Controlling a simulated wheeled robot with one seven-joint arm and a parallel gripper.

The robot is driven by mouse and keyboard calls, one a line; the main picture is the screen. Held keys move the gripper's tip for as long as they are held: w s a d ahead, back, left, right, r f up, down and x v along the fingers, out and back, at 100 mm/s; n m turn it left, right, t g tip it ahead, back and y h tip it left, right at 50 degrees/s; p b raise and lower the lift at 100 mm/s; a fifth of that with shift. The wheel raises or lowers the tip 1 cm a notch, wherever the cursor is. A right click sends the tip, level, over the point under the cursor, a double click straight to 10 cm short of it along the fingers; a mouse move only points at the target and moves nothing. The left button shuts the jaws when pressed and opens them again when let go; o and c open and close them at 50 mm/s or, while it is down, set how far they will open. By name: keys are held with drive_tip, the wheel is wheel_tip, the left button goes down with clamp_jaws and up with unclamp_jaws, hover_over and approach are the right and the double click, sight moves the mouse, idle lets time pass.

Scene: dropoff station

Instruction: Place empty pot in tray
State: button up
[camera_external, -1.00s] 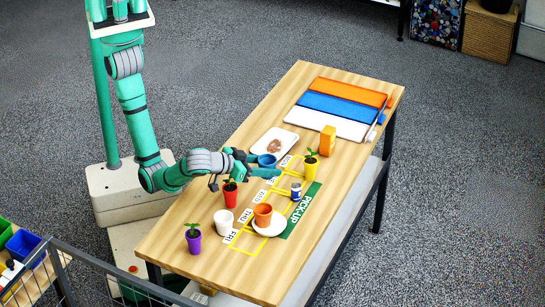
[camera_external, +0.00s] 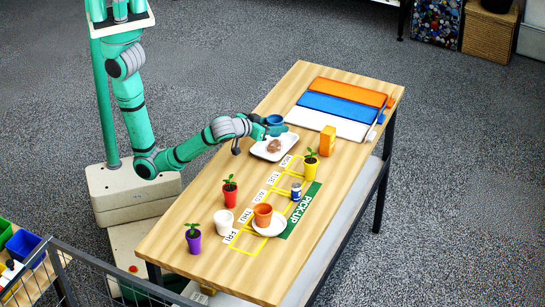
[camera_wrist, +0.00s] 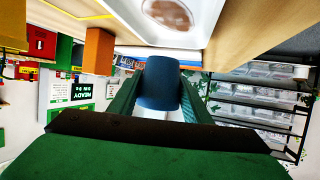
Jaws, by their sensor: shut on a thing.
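My gripper (camera_external: 275,126) is shut on a small blue pot (camera_external: 274,119). The pot also shows between the green fingers in the wrist view (camera_wrist: 159,84). In the external view the gripper and pot are at the back edge of the white tray (camera_external: 262,150); I cannot tell how high above the table they are. The tray lies on the wooden table with a brownish-pink thing (camera_external: 273,146) in it. The tray's edge also shows at the top of the wrist view (camera_wrist: 200,38).
On the table (camera_external: 215,179) stand a red pot (camera_external: 230,196), a purple pot (camera_external: 193,242) and a yellow pot (camera_external: 310,168), each with a seedling. A white cup (camera_external: 223,222), an orange pot (camera_external: 263,213) on a saucer, a can (camera_external: 296,191) and an orange block (camera_external: 327,141) stand nearby.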

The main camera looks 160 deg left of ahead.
sight(275, 147)
drive_tip(key=shift+f, duration=2.8)
drive_tip(key=o, duration=1.1)
drive_tip(key=shift+f, duration=0.15)
drive_tip(key=shift+w+d+r, duration=0.2)
drive_tip(key=shift+r, duration=0.05)
drive_tip(key=v, duration=1.1)
drive_tip(key=shift+d, duration=0.25)
